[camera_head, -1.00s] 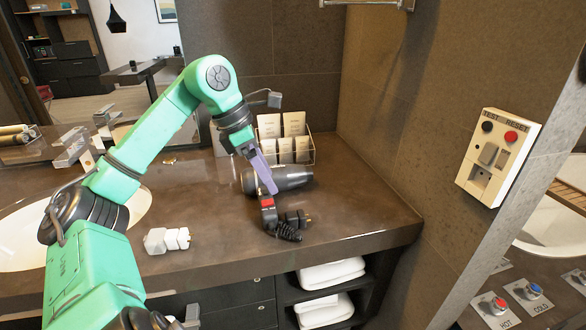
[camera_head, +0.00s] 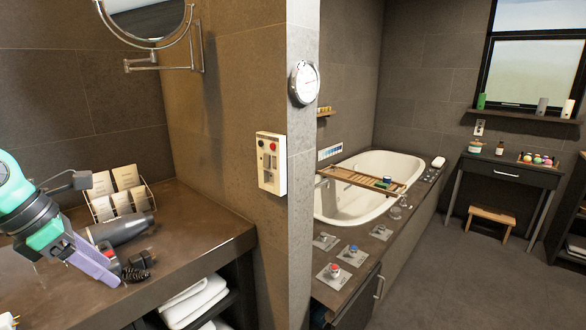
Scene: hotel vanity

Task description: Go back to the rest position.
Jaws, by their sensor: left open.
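My left gripper (camera_head: 82,262) is at the left edge of the head view, over the counter. It is open; a long purple finger points down and right, and the other finger is hard to make out. A dark grey hair dryer (camera_head: 122,228) lies on the counter just behind and right of that finger. Its handle with a red patch shows beside the finger; I cannot tell whether they touch. The dryer's black coiled cord and plug (camera_head: 138,266) lie at the finger's right. My right gripper is not in view.
A wire rack of cards (camera_head: 122,193) stands behind the dryer. A wall outlet box (camera_head: 271,163) is on the side wall, with a round mirror (camera_head: 145,15) above. White towels (camera_head: 195,300) sit on the shelf below the counter. A bathtub (camera_head: 345,205) and open floor lie to the right.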

